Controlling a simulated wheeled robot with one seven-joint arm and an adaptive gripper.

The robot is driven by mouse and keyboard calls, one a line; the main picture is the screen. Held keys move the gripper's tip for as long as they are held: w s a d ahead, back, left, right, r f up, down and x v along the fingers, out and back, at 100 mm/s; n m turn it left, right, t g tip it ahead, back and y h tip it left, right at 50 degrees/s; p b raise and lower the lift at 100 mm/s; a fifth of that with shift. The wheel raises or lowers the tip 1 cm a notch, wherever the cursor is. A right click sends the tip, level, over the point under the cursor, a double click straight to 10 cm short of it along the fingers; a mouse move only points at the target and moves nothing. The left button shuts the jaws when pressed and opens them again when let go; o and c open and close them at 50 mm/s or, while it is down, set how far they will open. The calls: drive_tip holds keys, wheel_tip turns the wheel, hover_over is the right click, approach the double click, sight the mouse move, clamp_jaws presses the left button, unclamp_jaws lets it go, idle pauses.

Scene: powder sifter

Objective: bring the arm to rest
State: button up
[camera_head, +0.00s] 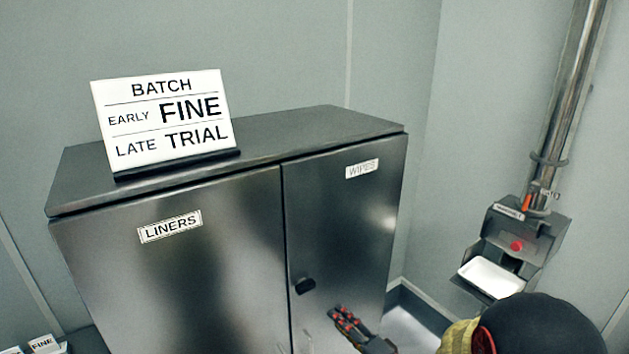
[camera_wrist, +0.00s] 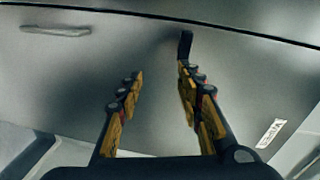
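My gripper (camera_wrist: 160,88) shows in the wrist view with its two yellow and black fingers apart and nothing between them. It faces a grey metal cabinet door. A black knob (camera_wrist: 185,45) on the door shows just beyond the right fingertip; whether they touch I cannot tell. In the head view my gripper (camera_head: 350,325) is at the bottom, in front of the cabinet's right door (camera_head: 345,225), below and right of the same black knob (camera_head: 305,286). Part of my arm fills the lower right.
The steel cabinet (camera_head: 185,265) has doors labelled LINERS and WIPES, both looking shut. A batch sign (camera_head: 163,116) stands on top. At right, a wall unit with a red button (camera_head: 516,245) holds a white tray (camera_head: 492,277) below a steel pipe (camera_head: 570,90).

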drive_tip(key=s+d+f+n+g+h, duration=0.25)
drive_tip(key=d+f+h, duration=0.3)
drive_tip(key=f, duration=0.45)
drive_tip(key=s+d+n+g+h, duration=0.45)
drive_tip(key=s+d, duration=0.25)
drive_tip(key=d, duration=0.2)
drive_tip(key=s+a+r+n+b, duration=0.1)
drive_tip(key=s+r, duration=0.9)
drive_tip(key=r, duration=0.2)
drive_tip(key=s+a+r+n+g+y, duration=0.1)
drive_tip(key=s+a+r, duration=0.1)
drive_tip(key=s+r, duration=0.8)
wheel_tip(320, 180, up, 2)
drive_tip(key=shift+a+r+n+g+b, duration=0.25)
drive_tip(key=shift+a+n+g+b, duration=0.05)
drive_tip(key=shift+b, duration=0.05)
